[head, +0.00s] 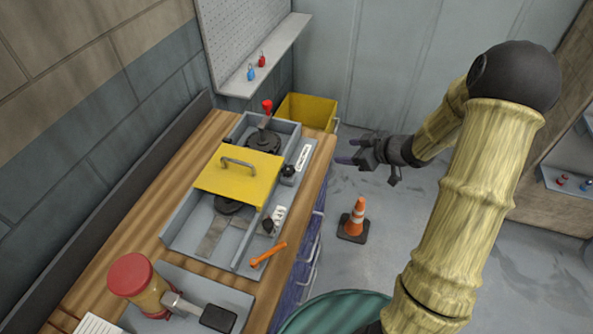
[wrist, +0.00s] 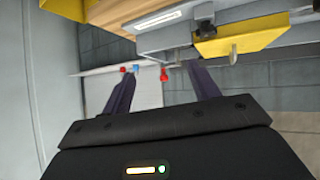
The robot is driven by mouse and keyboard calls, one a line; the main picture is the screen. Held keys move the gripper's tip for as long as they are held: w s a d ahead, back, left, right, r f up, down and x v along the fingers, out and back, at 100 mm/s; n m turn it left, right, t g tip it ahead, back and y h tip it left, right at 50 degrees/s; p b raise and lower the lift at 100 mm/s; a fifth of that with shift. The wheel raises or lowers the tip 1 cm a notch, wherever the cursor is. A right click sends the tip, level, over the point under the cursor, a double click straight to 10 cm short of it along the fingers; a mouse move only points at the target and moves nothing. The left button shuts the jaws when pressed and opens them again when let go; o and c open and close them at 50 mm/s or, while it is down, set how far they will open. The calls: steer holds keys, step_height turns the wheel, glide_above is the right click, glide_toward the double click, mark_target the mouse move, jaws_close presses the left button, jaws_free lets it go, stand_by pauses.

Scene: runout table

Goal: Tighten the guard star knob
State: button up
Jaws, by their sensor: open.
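The yellow guard (head: 240,177) with a grey handle lies across the middle of a grey fixture on the bench. Two dark knobs sit on the fixture's right-hand rail, a far knob (head: 289,170) beside the guard and a near knob (head: 268,225). I cannot tell which is the guard star knob, or how tight either is. My gripper (head: 347,151) is open and empty, off the bench's right edge and apart from the knobs. In the wrist view the guard (wrist: 243,39) is at upper right, beyond my open fingers (wrist: 162,82).
An orange tool (head: 268,254) lies by the fixture's near end. A red-topped lever (head: 267,107) stands at its far end. A cone (head: 355,218) stands on the floor. A yellow bin (head: 306,110) is behind.

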mark_target(292, 169)
steer(key=s+f+n+g+y, duration=0.1)
steer(key=s+n+g+y, duration=0.1)
steer(key=y, duration=0.1)
steer(key=s+f+n+g+y, duration=0.1)
steer(key=s+y, duration=0.1)
steer(key=shift+d+f, duration=0.1)
steer(key=shift+f, duration=0.2)
steer(key=p+x, duration=0.3)
steer(key=x, duration=1.4)
steer(key=shift+w+f, duration=0.15)
steer(key=shift+w, duration=0.05)
steer(key=c, duration=1)
